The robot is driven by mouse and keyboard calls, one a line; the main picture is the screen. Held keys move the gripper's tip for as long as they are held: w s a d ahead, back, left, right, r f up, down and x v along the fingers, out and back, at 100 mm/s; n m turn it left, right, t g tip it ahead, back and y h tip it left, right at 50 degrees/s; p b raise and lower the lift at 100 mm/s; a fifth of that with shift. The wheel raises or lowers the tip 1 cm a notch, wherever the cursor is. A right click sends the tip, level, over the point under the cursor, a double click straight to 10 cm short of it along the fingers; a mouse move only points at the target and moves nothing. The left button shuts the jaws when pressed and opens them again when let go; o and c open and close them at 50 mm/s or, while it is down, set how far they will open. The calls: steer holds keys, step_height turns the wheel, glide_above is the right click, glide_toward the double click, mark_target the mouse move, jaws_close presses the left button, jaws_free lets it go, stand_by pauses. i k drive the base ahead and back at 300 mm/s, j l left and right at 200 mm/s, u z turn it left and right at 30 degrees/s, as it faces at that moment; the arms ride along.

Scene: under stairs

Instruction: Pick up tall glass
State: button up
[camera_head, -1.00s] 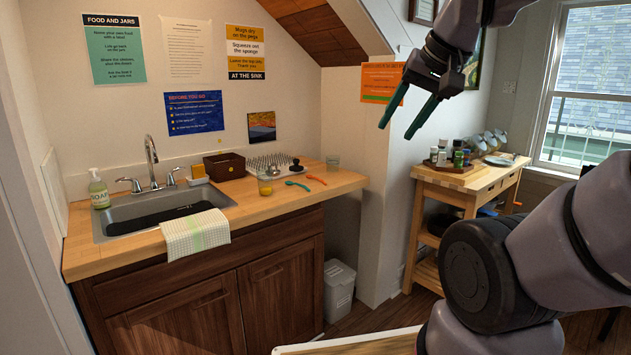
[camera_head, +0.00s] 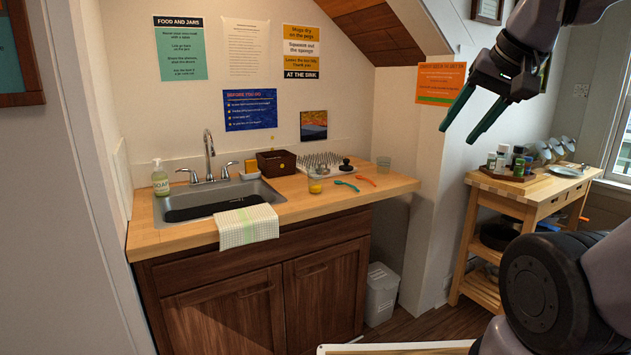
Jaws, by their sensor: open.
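A clear glass (camera_head: 384,165) stands upright near the back right of the wooden counter (camera_head: 400,186). A second small glass with yellow-orange contents (camera_head: 315,183) stands nearer the counter's front, left of it. I cannot tell for sure which of the two is the tall one. My gripper (camera_head: 456,136) hangs at the upper right, its two green fingers apart and pointing down-left. It is empty and appears above and to the right of both glasses, touching neither.
A blue spoon (camera_head: 347,185) and an orange one (camera_head: 366,180) lie near the glasses, before a spiked drying rack (camera_head: 320,162). A brown box (camera_head: 276,163), sink (camera_head: 200,206) and soap bottle (camera_head: 160,178) are left. A wooden cart (camera_head: 520,196) stands right.

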mark_target(314, 172)
steer(key=i+j+z, duration=0.1)
steer(key=i+j, duration=0.6)
steer(key=i+j+z, duration=0.1)
steer(key=i+j, duration=0.6)
steer(key=j, duration=0.2)
